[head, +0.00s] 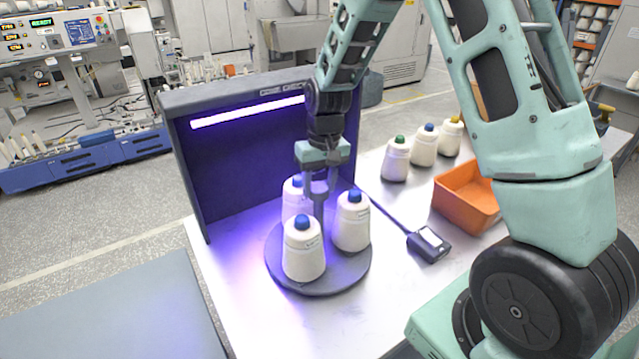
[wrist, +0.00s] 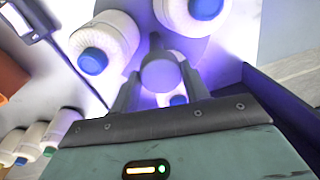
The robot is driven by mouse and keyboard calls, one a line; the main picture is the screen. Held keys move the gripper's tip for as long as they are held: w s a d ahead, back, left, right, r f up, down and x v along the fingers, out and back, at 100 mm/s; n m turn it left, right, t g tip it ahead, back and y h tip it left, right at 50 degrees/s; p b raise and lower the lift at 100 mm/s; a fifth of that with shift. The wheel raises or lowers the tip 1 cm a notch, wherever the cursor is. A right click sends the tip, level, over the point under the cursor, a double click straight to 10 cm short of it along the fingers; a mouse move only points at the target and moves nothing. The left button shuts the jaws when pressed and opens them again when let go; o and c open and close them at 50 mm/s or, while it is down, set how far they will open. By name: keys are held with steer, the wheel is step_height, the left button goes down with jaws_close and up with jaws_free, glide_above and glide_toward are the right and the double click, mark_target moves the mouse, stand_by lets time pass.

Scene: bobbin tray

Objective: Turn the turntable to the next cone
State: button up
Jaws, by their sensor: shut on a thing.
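The dark round turntable (head: 322,285) lies on the bench and carries three white cones with blue tips. One cone (head: 303,258) stands at the front left, one (head: 351,228) at the right, and one (head: 292,204) at the back, partly hidden. My gripper (head: 319,184) points down among the cones, shut on the turntable's central post (head: 319,210). In the wrist view, the post's round top (wrist: 162,75) sits between my two fingers. Two cones show clearly there, and the third is mostly hidden behind the post and my gripper.
A dark hood (head: 225,150) with a lit violet tube (head: 248,112) stands behind the turntable. A handheld meter (head: 428,244) with a thin rod lies to the right. An orange bin (head: 468,197) and three cones with green, blue and yellow tips (head: 424,147) stand farther right.

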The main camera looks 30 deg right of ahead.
steer(key=shift+n, duration=0.4)
steer(key=shift+w+n+g, duration=0.15)
steer(key=shift+n+g, duration=0.15)
steer(key=shift+n, duration=2.1)
steer(key=shift+r+n+p, duration=0.1)
steer(key=shift+n+p, duration=0.45)
steer(key=shift+n, duration=2.55)
steer(key=shift+w+a+n+g+h+p, duration=0.15)
steer(key=shift+n+p, duration=0.45)
steer(key=shift+n, duration=0.85)
steer(key=shift+s+n+g+h+p, duration=0.2)
steer(key=shift+n+p, duration=0.35)
steer(key=shift+n, duration=0.9)
steer(key=shift+n+h+p, duration=0.25)
steer(key=shift+n+p, duration=1)
steer(key=shift+n, duration=1.85)
steer(key=o, duration=1.4)
steer(key=shift+c, duration=0.2)
